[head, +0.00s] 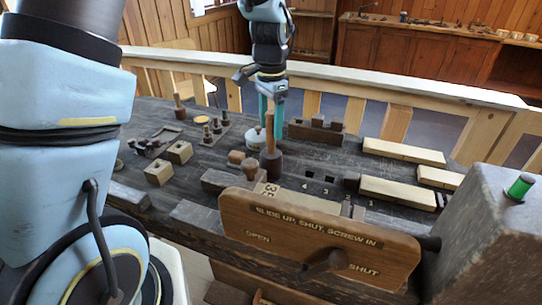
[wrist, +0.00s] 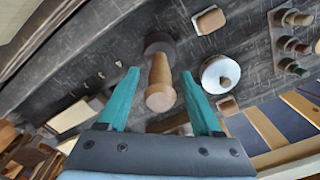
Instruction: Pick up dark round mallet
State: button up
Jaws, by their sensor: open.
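The dark round mallet (head: 270,164) stands head down on the dark bench, with its pale wooden handle pointing up. In the wrist view its dark head (wrist: 158,42) is farther off and the handle points toward the camera. My gripper (head: 271,122) is above the bench at the mallet, with its teal fingers pointing down. In the wrist view my gripper (wrist: 160,74) is open, with one finger on each side of the handle. I see a gap between each finger and the handle.
A white round lidded piece (head: 255,139) stands close behind the mallet. A small wooden knob piece (head: 236,157) and a grey block (head: 225,181) are to its left. A wooden sign board (head: 318,238) stands at the front. Another handled tool (head: 179,107) stands at the back left.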

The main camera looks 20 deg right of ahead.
grip_shut()
dwell(0.4)
dwell(0.4)
